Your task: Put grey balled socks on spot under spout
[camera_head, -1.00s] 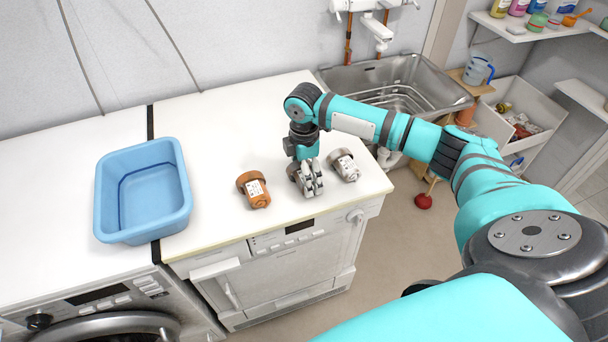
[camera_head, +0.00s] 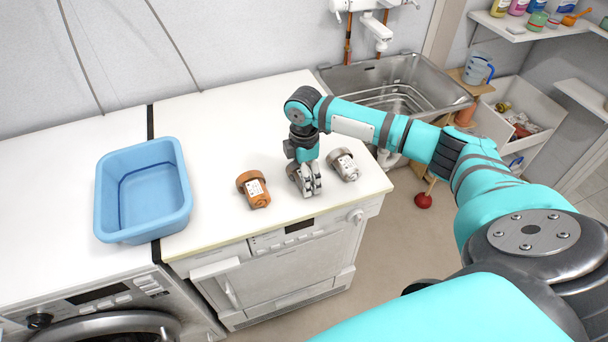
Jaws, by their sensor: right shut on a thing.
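My right gripper (camera_head: 311,193) points down at the front of the white counter, with its fingers closed around a small grey bundle (camera_head: 293,172), seemingly the balled socks. The fingers hide most of it, and it looks to be at counter level. A similar light grey bundle with a pale patterned face (camera_head: 344,165) lies just right of the gripper, and an orange-brown one (camera_head: 254,189) lies to its left. The spout (camera_head: 379,30) is on the back wall above the metal sink (camera_head: 440,91). The spot under it is not clearly marked. My left gripper is out of view.
A blue tub (camera_head: 183,212) stands left on the counter (camera_head: 225,125). My right arm passes in front of the sink's near side. A white bin (camera_head: 545,118) and a jug (camera_head: 478,70) stand right of the sink. The counter behind the bundles is clear.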

